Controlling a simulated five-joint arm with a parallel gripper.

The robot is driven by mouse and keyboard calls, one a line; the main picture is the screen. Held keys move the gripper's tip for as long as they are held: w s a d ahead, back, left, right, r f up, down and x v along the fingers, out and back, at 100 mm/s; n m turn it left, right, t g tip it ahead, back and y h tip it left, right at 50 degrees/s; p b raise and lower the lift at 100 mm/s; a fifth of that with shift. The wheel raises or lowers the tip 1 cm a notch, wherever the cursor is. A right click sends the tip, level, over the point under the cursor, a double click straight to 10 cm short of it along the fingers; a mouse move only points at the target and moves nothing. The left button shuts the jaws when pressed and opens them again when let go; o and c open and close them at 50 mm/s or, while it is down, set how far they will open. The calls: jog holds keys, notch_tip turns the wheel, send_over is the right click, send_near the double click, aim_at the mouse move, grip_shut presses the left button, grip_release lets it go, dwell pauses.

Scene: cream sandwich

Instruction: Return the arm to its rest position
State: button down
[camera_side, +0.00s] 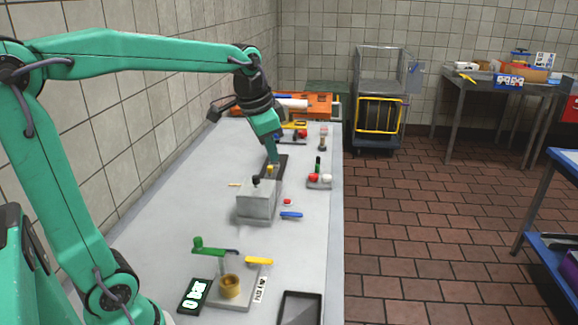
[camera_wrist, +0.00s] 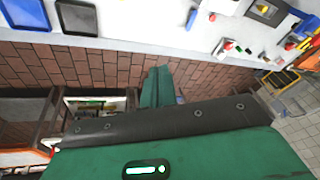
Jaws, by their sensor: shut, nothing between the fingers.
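My gripper (camera_side: 271,160) is above the far half of the grey worktable (camera_side: 160,230), beyond a grey metal box (camera_side: 256,207) with a dark knob on top. My green arm reaches out from the left and bends down at the wrist. In the wrist view the green fingers of my gripper (camera_wrist: 158,84) are together and hold nothing. In that view they show against the brick floor beyond the table edge. The side view does not show clearly whether the fingertips touch anything.
A stand with a green lever (camera_side: 212,247) and a brass cup (camera_side: 230,287) is near the front, beside a lit black display (camera_side: 195,296). A black tray (camera_side: 300,309) lies at the front edge. Red and white buttons (camera_side: 319,179) sit at the right edge. Orange boxes (camera_side: 315,102) stand at the far end.

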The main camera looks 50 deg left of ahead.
jog(key=s+d+f+n+t, duration=0.1)
jog(key=s+d+f, duration=0.1)
jog(key=s, duration=0.5)
jog(key=s+d+f+n+t, duration=0.1)
jog(key=s+d, duration=0.3)
jog(key=s, duration=0.4)
jog(key=shift+f+n+h, duration=0.3)
jog(key=shift+f+n, duration=0.4)
jog(key=shift+f, duration=0.2)
jog(key=shift+d, duration=0.1)
